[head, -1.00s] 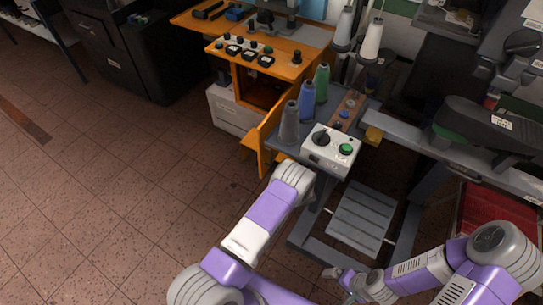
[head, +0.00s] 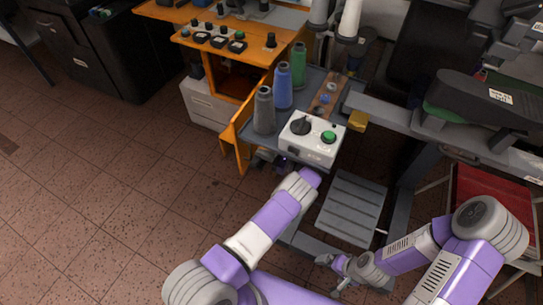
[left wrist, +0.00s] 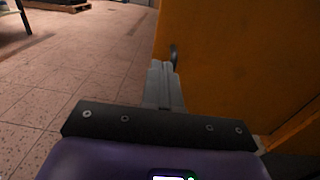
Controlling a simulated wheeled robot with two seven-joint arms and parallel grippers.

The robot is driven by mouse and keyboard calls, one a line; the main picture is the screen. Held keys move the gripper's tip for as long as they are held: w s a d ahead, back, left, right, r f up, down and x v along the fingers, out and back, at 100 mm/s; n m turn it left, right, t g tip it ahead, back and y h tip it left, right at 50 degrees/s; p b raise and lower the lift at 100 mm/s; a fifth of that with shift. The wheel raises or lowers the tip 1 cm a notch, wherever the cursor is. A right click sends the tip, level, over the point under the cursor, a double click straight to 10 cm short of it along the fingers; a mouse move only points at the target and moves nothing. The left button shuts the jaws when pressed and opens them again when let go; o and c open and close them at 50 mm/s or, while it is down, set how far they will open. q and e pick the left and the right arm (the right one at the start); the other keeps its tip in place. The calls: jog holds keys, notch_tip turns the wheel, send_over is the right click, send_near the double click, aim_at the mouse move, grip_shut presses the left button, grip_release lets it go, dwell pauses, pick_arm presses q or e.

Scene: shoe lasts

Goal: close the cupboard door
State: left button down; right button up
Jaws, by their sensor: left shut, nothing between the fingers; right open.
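The orange cupboard (head: 219,76) stands at the back with its front open and a dark inside. Its orange door (head: 236,137) stands open, swung out towards me, beside the grey side table. In the left wrist view the door (left wrist: 240,60) fills the right side, with a dark handle (left wrist: 174,54) on its edge. My left gripper (left wrist: 163,72) is shut and empty, close to the door's face near the handle; contact cannot be told. In the head view it is mostly hidden below the side table. My right gripper (head: 334,264) is open and empty, low at the front.
The grey side table (head: 262,142) carries thread cones and a white control box (head: 312,138) above my left wrist. A grey slatted pedal (head: 351,208) and frame lie to the right. The tiled floor (head: 110,210) at left is clear.

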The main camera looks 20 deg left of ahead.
aim_at(239, 145)
pick_arm(q)
jog(key=a, duration=0.7)
jog(key=shift+w+a, duration=0.15)
jog(key=shift+a, duration=0.15)
